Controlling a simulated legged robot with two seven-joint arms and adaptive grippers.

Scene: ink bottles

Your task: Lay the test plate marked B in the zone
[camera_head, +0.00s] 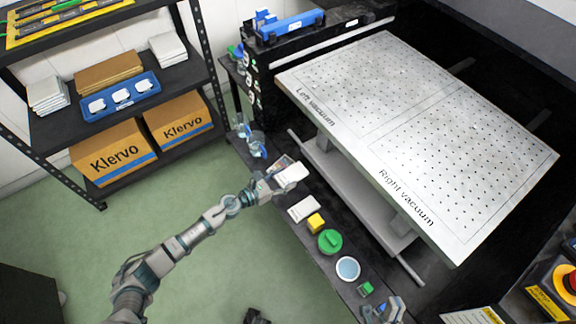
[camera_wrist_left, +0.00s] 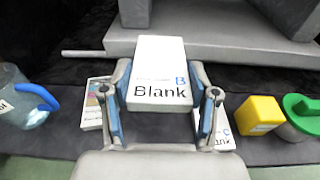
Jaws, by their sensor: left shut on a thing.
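My left gripper (camera_head: 284,177) is shut on a white test plate (camera_head: 292,172). In the left wrist view this plate (camera_wrist_left: 160,75) reads "Blank" with a blue B, and the gripper's fingers (camera_wrist_left: 160,108) clasp its two sides. It is held over the dark narrow bench. A second plate, with a coloured picture (camera_wrist_left: 97,100), lies behind the left finger. A third white plate (camera_head: 303,208) lies on the bench, partly hidden by the right finger in the wrist view. The perforated table (camera_head: 420,125) bears "Left vacuum" and "Right vacuum" areas, both bare. My right gripper (camera_head: 385,310) shows at the bottom edge; its opening is unclear.
A yellow block (camera_head: 316,222), a green-lidded jar (camera_head: 330,241) and a round white-topped container (camera_head: 348,268) stand along the bench. Clear bottles (camera_head: 256,148) stand at its far end. A grey rail (camera_head: 350,200) runs below the perforated table. Shelves with boxes (camera_head: 112,150) stand left.

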